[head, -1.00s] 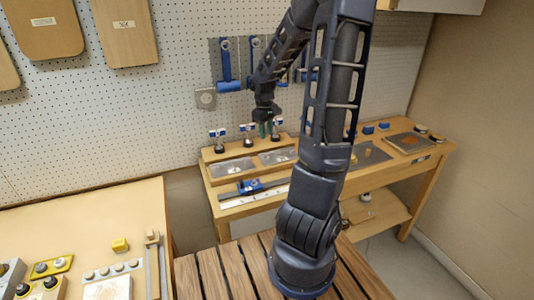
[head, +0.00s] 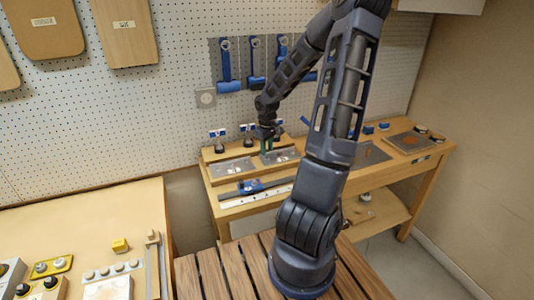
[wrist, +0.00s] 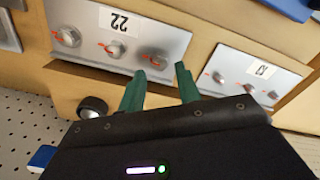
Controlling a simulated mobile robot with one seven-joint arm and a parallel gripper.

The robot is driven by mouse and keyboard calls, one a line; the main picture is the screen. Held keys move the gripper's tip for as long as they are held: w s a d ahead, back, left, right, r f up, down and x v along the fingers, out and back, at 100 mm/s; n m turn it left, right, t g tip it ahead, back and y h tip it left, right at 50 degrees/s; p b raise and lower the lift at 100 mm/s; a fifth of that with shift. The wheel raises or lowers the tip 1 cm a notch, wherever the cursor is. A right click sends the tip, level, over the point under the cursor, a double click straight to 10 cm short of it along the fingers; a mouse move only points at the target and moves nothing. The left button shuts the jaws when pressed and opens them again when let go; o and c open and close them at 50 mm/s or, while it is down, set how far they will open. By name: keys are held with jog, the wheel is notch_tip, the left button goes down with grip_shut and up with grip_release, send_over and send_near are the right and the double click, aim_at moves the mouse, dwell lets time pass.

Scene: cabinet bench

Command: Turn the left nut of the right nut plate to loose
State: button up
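Two grey nut plates lie side by side on the wooden bench fixture, the right one (head: 285,157) and the left one (head: 232,167). In the wrist view the sides look swapped, so the plate labelled 22 (wrist: 160,32) appears to be the right nut plate. My gripper (head: 267,147), with green fingers, is over the right plate. In the wrist view my gripper (wrist: 160,72) is open and empty, its fingertips close to that nut; contact cannot be told.
The other plate (wrist: 252,72) with its nuts is at right in the wrist view. Dark-topped knobs (head: 247,136) stand behind the plates. A blue caliper-like tool (head: 255,187) lies in front. The pegboard (head: 130,120) rises behind the bench.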

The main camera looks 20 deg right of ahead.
aim_at(267, 157)
jog(key=shift+f, duration=1.3)
grip_shut()
